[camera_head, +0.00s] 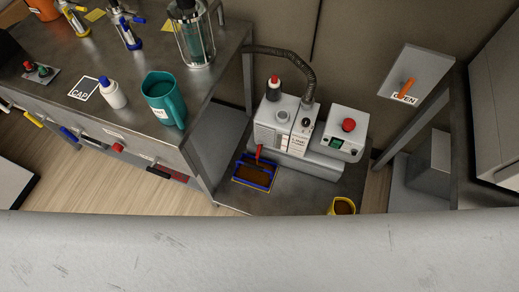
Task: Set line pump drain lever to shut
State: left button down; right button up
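The line pump (283,127) is a light grey machine with a "LINE" label, standing on a low metal shelf at the centre right of the head view. A small red lever (258,154) sticks out at its lower left front, above a blue-rimmed tray (243,181) with brown content. The lever looks roughly upright, tilted slightly; its markings are too small to read. Neither of my grippers is in view.
A grey control box with a red button (348,125) stands right of the pump. An orange lever on a wall plate marked "OPEN" (407,97) is further right. A yellow cup (342,206) sits at the shelf's front. A teal jug (165,99) stands on the left bench. A broad grey surface (260,250) crosses the foreground.

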aim_at(258, 152)
jog(key=k, duration=1.25)
